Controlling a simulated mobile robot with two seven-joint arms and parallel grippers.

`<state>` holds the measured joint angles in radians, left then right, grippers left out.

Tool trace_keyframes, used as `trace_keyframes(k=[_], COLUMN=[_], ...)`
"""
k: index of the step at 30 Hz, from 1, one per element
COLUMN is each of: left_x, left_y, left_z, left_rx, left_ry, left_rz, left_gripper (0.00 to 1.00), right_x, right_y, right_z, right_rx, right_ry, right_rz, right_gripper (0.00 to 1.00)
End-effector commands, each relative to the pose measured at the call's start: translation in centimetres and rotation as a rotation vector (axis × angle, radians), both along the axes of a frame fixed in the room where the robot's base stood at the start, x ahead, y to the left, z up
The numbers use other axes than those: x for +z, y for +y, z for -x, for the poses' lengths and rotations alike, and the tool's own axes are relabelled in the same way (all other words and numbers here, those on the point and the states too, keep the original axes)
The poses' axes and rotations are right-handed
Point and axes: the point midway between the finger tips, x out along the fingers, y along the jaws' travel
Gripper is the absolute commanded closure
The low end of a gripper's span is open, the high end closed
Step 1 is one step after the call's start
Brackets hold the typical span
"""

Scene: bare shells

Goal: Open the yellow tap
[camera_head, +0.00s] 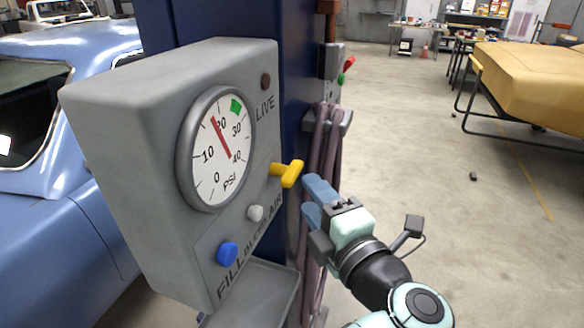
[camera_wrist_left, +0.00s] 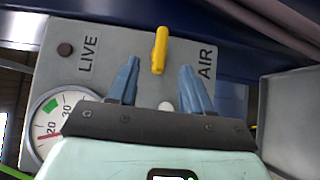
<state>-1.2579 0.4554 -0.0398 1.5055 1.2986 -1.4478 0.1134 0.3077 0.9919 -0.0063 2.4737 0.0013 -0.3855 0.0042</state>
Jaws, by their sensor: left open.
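The yellow tap (camera_head: 288,173) sticks out from the face of a grey gauge box, between the words LIVE and AIR. Its T-shaped handle also shows in the left wrist view (camera_wrist_left: 160,50). My left gripper (camera_head: 309,196) is open and empty, its blue fingers pointing at the panel just right of and below the tap in the head view. In the left wrist view the fingers (camera_wrist_left: 159,68) are spread on either side of the tap's line, with the handle showing between and beyond their tips. I see no contact. My right gripper is not in view.
The box has a round PSI gauge (camera_head: 217,148), its red needle near 20, a white knob (camera_head: 255,213) and a blue knob (camera_head: 227,253). Hoses (camera_head: 325,155) hang behind my fingers on a blue post. A grey tray (camera_head: 262,292) sits below. A blue car (camera_head: 75,245) stands left.

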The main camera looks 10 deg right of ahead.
Motion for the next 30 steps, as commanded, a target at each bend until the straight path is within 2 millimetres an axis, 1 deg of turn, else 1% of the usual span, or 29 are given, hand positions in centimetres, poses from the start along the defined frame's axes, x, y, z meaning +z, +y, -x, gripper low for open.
trace_keyframes(k=[1, 3, 6, 10, 15, 24, 25, 26, 27, 29, 30], left_x=[0.2, 0.2, 0.2, 0.1, 0.1, 0.0, 0.0, 0.0, 0.0, 0.0, 0.0], left_y=[0.3, 0.6, 0.9, 1.3, 1.5, 1.5, 1.5, 1.5, 1.5, 1.5, 1.5], left_z=[-1.3, -2.7, -4.6, -6.5, -7.7, -8.0, -8.0, -8.0, -8.0, -7.9, -7.9], left_rx=[0.005, 0.004, 0.003, 0.002, 0.001, 0.000, 0.000, 0.000, 0.000, 0.000, 0.000], left_ry=[-0.001, -0.001, -0.001, -0.001, -0.001, 0.000, 0.000, 0.000, 0.000, 0.000, 0.000], left_rz=[-0.002, -0.001, -0.001, -0.001, 0.000, 0.000, 0.000, 0.000, -0.001, 0.000, -0.001], left_gripper=[0.51, 0.51, 0.51, 0.51, 0.51, 0.51, 0.54, 0.64, 0.77, 0.96, 1.00], right_x=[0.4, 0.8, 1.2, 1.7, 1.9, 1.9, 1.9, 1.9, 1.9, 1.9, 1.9], right_y=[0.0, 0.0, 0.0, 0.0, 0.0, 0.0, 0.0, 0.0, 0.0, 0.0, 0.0], right_z=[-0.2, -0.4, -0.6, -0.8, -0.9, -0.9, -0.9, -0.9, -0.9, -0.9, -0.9], right_rx=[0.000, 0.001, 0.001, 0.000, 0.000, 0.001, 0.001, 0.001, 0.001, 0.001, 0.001], right_ry=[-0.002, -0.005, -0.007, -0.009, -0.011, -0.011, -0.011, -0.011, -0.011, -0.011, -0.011], right_rz=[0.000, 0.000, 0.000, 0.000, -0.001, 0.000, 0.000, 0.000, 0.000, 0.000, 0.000], right_gripper=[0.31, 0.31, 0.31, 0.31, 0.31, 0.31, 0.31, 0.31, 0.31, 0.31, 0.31])
